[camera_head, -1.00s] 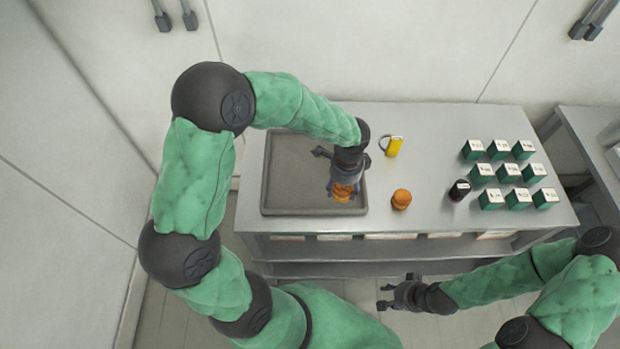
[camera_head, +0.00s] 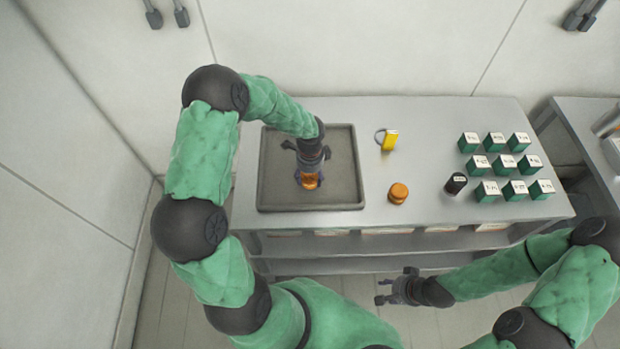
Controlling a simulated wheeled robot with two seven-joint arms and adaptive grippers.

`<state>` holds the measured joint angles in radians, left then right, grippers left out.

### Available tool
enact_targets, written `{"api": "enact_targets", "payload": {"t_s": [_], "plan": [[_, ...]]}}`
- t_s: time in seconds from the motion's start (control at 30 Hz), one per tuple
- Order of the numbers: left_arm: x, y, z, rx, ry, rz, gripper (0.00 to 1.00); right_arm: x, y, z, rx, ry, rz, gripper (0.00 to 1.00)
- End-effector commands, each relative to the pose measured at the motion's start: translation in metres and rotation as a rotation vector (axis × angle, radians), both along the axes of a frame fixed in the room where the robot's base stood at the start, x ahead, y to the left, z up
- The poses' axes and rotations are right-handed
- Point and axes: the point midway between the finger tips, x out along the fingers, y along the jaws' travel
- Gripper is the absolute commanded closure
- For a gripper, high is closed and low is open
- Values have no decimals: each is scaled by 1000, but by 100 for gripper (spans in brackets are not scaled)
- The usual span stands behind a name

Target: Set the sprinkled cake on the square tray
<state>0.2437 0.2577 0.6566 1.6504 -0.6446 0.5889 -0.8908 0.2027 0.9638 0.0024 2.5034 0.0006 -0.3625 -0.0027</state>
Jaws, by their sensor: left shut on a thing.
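The square tray (camera_head: 335,194) is dark grey with a raised rim, at the left end of the steel table. My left gripper (camera_head: 311,181) is over the middle of the tray, shut on a small orange-brown cake (camera_head: 311,183). The gripper partly hides this cake; I cannot make out sprinkles or tell whether it touches the tray. Another orange-brown round cake (camera_head: 398,192) stands on the table to the right of the tray. My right gripper (camera_head: 383,292) is in front of the table, away from everything, its fingers apart and empty.
Right of the tray are a yellow padlock-like thing (camera_head: 390,140) and a dark jar (camera_head: 456,184). Several green labelled cubes (camera_head: 505,166) stand in rows at the right. The tray around the held cake is bare.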

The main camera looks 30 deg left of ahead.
Motion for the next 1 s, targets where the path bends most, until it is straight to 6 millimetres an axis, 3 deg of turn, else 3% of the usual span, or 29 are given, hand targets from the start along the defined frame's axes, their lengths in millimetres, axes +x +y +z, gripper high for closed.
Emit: {"api": "enact_targets", "payload": {"t_s": [0.13,0.5,0.53,0.6,1.0], "plan": [[0,0,-18,0,1,1,55,0,0,-2,0,0,0,60],[0,0,-21,0,0,1,55,0,0,-5,0,0,0,60],[0,0,-21,0,1,0,35,0,0,-5,0,0,0,60],[0,0,-20,0,0,0,17,0,0,-4,0,0,0,60],[0,0,-18,1,0,0,17,0,0,-3,0,0,0,60]]}}
